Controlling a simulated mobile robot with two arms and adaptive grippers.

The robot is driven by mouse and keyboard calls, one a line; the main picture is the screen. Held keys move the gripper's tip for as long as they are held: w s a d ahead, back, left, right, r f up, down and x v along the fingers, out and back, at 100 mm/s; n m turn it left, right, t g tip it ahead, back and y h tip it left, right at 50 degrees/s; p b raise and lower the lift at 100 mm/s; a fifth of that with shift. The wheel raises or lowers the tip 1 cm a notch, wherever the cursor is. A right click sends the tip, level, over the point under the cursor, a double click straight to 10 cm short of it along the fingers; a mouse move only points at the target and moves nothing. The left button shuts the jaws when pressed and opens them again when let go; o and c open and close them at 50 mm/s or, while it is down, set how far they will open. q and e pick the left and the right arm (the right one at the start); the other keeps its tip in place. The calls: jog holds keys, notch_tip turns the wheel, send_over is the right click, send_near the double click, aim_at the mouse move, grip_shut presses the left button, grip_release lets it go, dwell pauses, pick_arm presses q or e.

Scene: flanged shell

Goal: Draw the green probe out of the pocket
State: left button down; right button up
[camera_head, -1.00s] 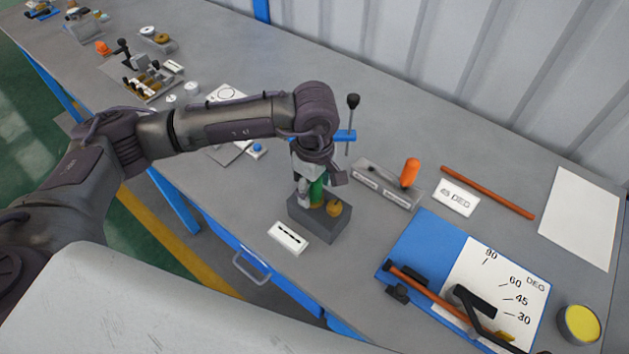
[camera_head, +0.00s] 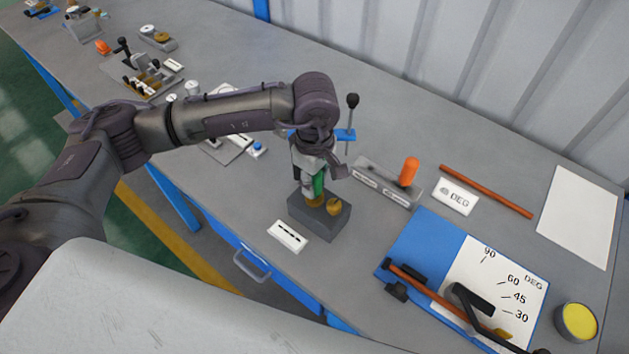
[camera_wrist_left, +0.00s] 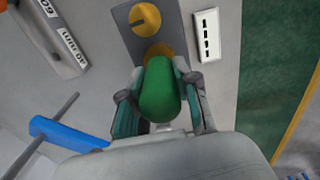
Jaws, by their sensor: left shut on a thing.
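The green probe (camera_head: 319,184) is upright above the grey block (camera_head: 325,222), between the fingers of my left gripper (camera_head: 314,188). In the left wrist view the probe (camera_wrist_left: 160,92) lies between the two fingers of the gripper (camera_wrist_left: 162,100), which is shut on it. A brass-coloured pocket ring (camera_head: 313,200) shows on the block's top just below the probe. Whether the probe's lower end is clear of the pocket is hidden. A second brass piece (camera_head: 334,206) sits beside it on the block. My right gripper is not in view.
A white label plate (camera_head: 287,236) lies in front of the block. A grey holder with an orange handle (camera_head: 408,171) stands to the right. A blue-handled tool (camera_head: 345,135) stands close behind the gripper. The blue angle board (camera_head: 425,245) lies front right.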

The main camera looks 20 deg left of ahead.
pick_arm(q)
jog(key=shift+r+p, duration=0.9)
jog(key=shift+r, duration=1.8)
